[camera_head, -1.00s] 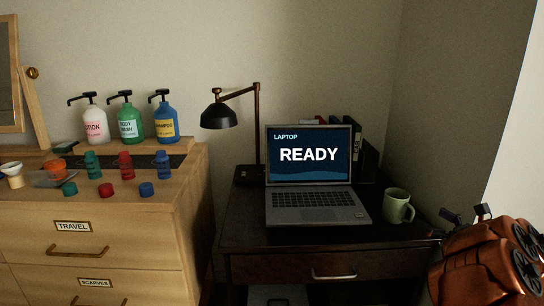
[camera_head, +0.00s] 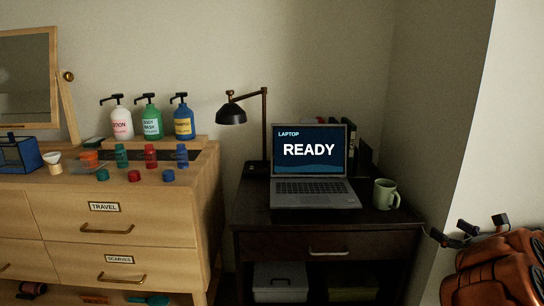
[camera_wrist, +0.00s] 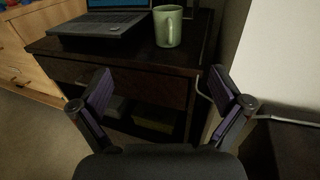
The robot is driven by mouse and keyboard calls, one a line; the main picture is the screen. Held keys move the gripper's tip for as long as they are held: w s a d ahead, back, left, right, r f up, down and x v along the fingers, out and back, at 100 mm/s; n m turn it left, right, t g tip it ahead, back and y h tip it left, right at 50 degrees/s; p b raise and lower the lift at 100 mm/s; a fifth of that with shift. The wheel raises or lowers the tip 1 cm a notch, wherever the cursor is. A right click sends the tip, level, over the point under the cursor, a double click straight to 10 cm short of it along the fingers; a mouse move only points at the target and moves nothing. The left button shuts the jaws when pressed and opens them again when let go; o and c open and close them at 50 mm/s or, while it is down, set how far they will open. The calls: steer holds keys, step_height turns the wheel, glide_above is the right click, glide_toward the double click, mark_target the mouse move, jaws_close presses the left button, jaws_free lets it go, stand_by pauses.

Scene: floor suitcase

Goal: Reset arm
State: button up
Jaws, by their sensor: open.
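My gripper (camera_wrist: 161,95) is open and empty in the wrist view. Its two dark fingers with purple pads are spread wide apart. Beyond them are the front of the dark desk (camera_wrist: 120,80) and its lower shelf; nothing is between the pads. In the head view, the copper-brown shape at the lower right with small dark parts above it looks like my arm. The fingers cannot be made out clearly there.
The desk holds a laptop (camera_head: 311,150) reading READY, a green mug (camera_head: 385,194) and a black lamp (camera_head: 231,113). A wooden dresser (camera_head: 150,237) at left bears pump bottles, small bottles and caps. Boxes (camera_head: 281,282) sit under the desk. A wall is at right.

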steer(key=w+d+r+m+g+h, duration=0.25)
steer(key=d+r+m+h, duration=0.35)
steer(key=m+h, duration=0.65)
steer(key=s+a+f+m+g+y, duration=0.2)
steer(key=s+a+f+m+g, duration=0.4)
steer(key=s+a+m, duration=0.45)
steer(key=s+a+f+m+g+y, duration=0.2)
steer(key=s+a+f+m+g, duration=0.4)
steer(key=s+a+m, duration=0.5)
steer(key=s+a+f+m+g+y, duration=0.2)
steer(key=s+a+g, duration=0.1)
steer(key=s+a, duration=0.55)
steer(key=s+a+f+m+g+y, duration=0.2)
steer(key=s+a+m, duration=0.1)
steer(key=s+a, duration=0.55)
steer(key=s+p+v, duration=0.3)
steer(key=p+v, duration=0.9)
steer(key=s+r+p+v, duration=0.1)
steer(key=s+p+v, duration=0.2)
steer(key=p+v, duration=0.9)
steer(key=shift+a+r, duration=0.45)
steer(key=shift+r, duration=0.3)
steer(key=shift+w+t, duration=0.1)
steer(key=shift+t, duration=0.15)
